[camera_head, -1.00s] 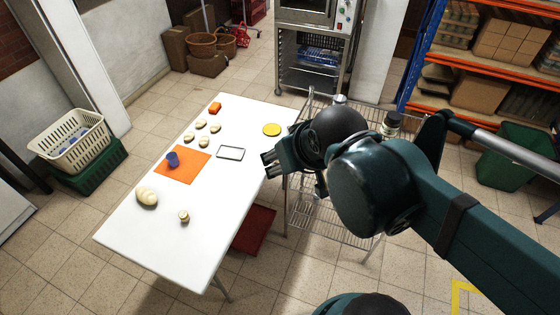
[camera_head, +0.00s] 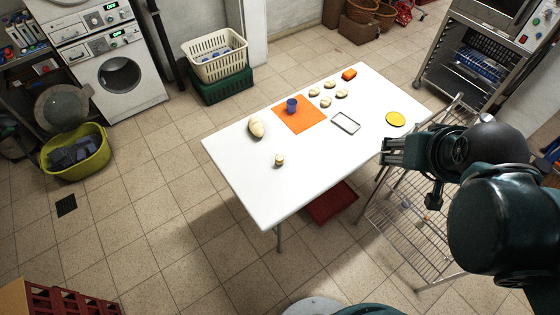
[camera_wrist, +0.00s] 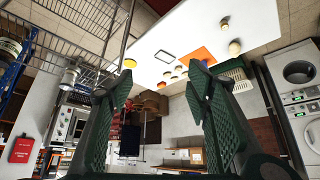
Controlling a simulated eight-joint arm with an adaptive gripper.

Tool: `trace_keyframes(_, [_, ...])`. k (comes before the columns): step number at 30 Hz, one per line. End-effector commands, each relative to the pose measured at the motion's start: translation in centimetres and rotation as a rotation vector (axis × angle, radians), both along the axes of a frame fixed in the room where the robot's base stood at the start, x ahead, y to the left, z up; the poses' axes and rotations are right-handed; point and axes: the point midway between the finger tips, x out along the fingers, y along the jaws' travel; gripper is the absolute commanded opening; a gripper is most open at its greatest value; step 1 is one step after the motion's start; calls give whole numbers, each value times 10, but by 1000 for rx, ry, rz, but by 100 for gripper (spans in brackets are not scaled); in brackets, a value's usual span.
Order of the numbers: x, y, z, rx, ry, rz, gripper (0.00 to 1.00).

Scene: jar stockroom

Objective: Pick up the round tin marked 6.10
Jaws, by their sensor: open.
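No marking 6.10 can be read on anything in these frames. A small round pale item (camera_head: 279,160) stands on the front part of the white table (camera_head: 250,187). It could be a tin, but it is too small to tell. It seems to show in the wrist view (camera_wrist: 224,24) too. My gripper (camera_head: 385,152) is at the table's right edge, apart from this item. In the wrist view my gripper (camera_wrist: 160,84) is open with nothing between its fingers.
The table holds a yellow disc (camera_head: 395,119), a thin dark frame (camera_head: 346,123), an orange mat (camera_head: 312,122) with a blue cup (camera_head: 292,105), an orange block (camera_head: 349,75) and several pale lumps (camera_head: 256,127). A wire rack (camera_head: 410,235) stands at the table's right.

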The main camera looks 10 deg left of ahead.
Motion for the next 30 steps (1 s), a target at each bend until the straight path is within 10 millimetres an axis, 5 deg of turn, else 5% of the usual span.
trace_keyframes(30, [14,7,-6,-21,21,49,43])
